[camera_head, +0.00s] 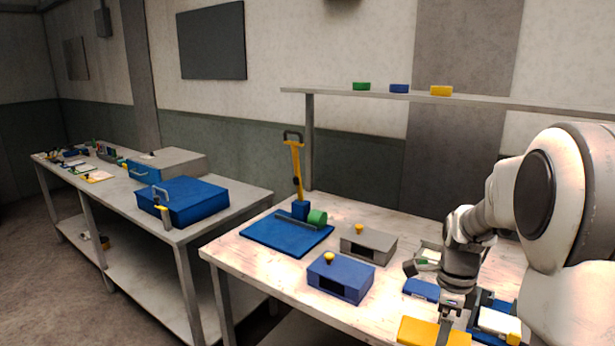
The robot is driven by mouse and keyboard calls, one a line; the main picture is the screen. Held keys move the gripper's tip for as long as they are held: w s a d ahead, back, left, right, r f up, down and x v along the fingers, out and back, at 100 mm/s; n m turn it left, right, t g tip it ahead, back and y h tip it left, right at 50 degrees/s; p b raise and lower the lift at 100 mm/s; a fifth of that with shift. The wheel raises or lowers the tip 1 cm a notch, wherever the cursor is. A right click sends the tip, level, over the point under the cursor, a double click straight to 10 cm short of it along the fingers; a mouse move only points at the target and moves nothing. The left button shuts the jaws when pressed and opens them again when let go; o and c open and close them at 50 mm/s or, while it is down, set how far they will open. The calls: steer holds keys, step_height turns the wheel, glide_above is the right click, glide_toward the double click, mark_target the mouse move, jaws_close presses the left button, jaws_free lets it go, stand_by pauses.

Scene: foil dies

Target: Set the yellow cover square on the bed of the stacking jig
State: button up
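A flat yellow piece (420,330), which looks like the yellow cover, is at the bottom edge of the view near the table's front. My gripper (446,328) points down at its right part, and a grey finger overlaps it in the picture. I cannot tell whether the fingers are shut on it, or whether it rests on the table or is raised. Right of the gripper is a blue fixture (484,326) with a white block (499,321) on it and a small yellow part at its right. This may be the stacking jig; its bed is partly hidden.
A blue box (341,278) and a grey box (369,245), both with yellow knobs, stand left of my arm. A blue block (420,289) lies near my wrist. The table's front left is clear.

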mark_target(410, 333)
steer(key=a+f+n, duration=0.1)
steer(key=a+n, duration=0.1)
steer(key=n, duration=0.1)
steer(key=w+a+f+n, duration=0.1)
steer(key=f+n, duration=0.1)
steer(key=n, duration=0.2)
steer(key=a+f+n+p, duration=0.1)
steer(key=a+n, duration=0.1)
steer(key=n, duration=0.1)
steer(key=shift+w+a+f+n, duration=0.15)
steer(key=shift+a+f+n, duration=0.05)
steer(key=shift+a+n, duration=0.15)
steer(key=a+f+n, duration=0.4)
steer(key=a+n, duration=0.2)
steer(key=n, duration=0.6)
steer(key=shift+s+a+f+p, duration=0.25)
steer(key=shift+s+p, duration=0.05)
steer(key=shift+p, duration=0.15)
steer(key=shift+s+n, duration=0.15)
steer(key=shift+n, duration=0.1)
